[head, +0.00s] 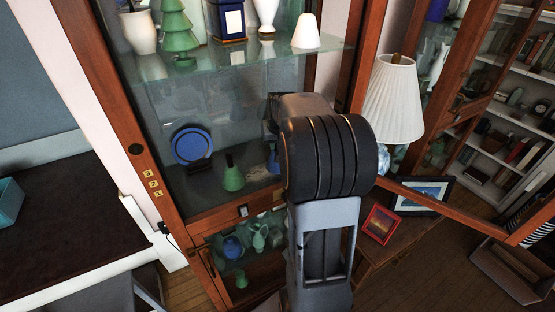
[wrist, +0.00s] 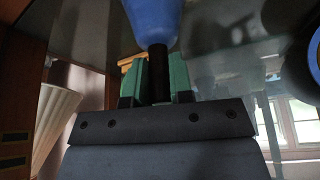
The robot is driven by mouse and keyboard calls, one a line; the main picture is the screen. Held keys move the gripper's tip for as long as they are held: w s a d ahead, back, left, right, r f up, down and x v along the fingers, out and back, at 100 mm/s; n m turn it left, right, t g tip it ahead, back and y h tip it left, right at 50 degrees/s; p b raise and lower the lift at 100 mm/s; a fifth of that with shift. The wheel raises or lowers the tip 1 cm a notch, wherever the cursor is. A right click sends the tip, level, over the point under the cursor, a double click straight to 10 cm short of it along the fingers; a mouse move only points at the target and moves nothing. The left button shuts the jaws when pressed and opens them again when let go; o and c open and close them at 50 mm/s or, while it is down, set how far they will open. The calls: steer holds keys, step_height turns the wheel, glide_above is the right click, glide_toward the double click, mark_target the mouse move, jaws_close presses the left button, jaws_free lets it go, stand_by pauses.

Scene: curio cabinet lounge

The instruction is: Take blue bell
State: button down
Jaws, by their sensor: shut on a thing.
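The blue bell (wrist: 154,22) shows large at the top of the wrist view, with its black handle (wrist: 158,72) pointing toward my gripper. My gripper (wrist: 157,92) is shut on that handle, with a green-faced finger on each side. In the head view a sliver of the blue bell (head: 273,160) shows at the left edge of my arm, inside the cabinet. My arm hides the rest of it and the gripper there. I cannot tell whether the bell touches the shelf.
A green bell (head: 233,178) and a blue plate (head: 191,146) stand left of the blue bell. A glass shelf (head: 215,62) with ornaments lies above. The open cabinet door, a white lamp (head: 393,100) and picture frames (head: 381,223) are to the right.

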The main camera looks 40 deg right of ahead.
steer(key=shift+r, duration=0.2)
steer(key=shift+r, duration=0.25)
step_height(320, 180, up, 2)
steer(key=shift+r, duration=0.1)
steer(key=s+a+r+b, duration=0.2)
steer(key=s+a+r, duration=0.6)
steer(key=a+r, duration=0.2)
steer(key=shift+s+a, duration=0.15)
steer(key=shift+a, duration=0.5)
